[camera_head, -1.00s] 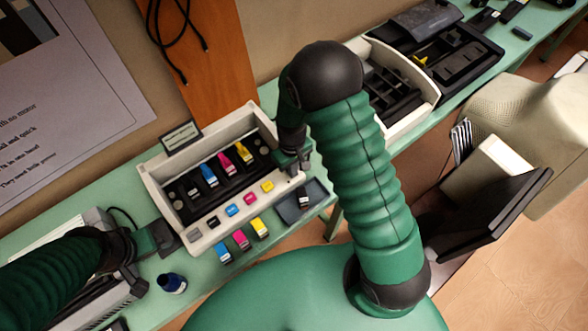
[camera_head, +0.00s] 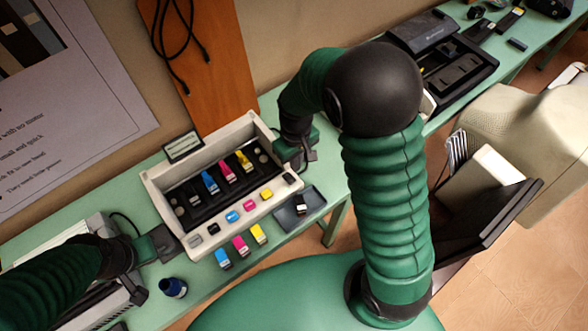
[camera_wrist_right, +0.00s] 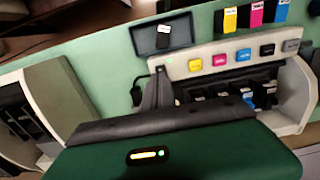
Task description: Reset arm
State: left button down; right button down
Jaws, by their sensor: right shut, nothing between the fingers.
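My right arm bends over the green table in the head view. Its gripper (camera_head: 308,154) is beside the right end of the cream cartridge holder (camera_head: 160,190), shut and empty. In the right wrist view, the shut fingers (camera_wrist_right: 150,95) show in front of the holder (camera_wrist_right: 300,90). My left gripper (camera_head: 150,262) is at the lower left, near the holder's left end; its fingers are too small and dark to judge. Upright cartridges, including a blue one (camera_head: 210,182), a magenta one (camera_head: 227,172) and a yellow one (camera_head: 244,162), stand in the holder.
Loose cartridges lie in front of the holder, including a yellow one (camera_head: 258,234). A dark tray (camera_head: 300,212) holds a black cartridge. A dark blue bottle (camera_head: 173,287) stands near my left gripper. A black device (camera_head: 435,32) sits at the back right.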

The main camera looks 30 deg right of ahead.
jog(key=shift+s+d+r, duration=0.1)
jog(key=shift+s+r, duration=0.05)
jog(key=shift+r, duration=0.35)
jog(key=s+a+r+m+t+b, duration=0.1)
jog(key=s+a+r+t, duration=0.1)
jog(key=s, duration=0.5)
jog(key=shift+s+a+m+t, duration=0.3)
jog(key=shift+s+a, duration=0.05)
jog(key=shift+w, duration=0.1)
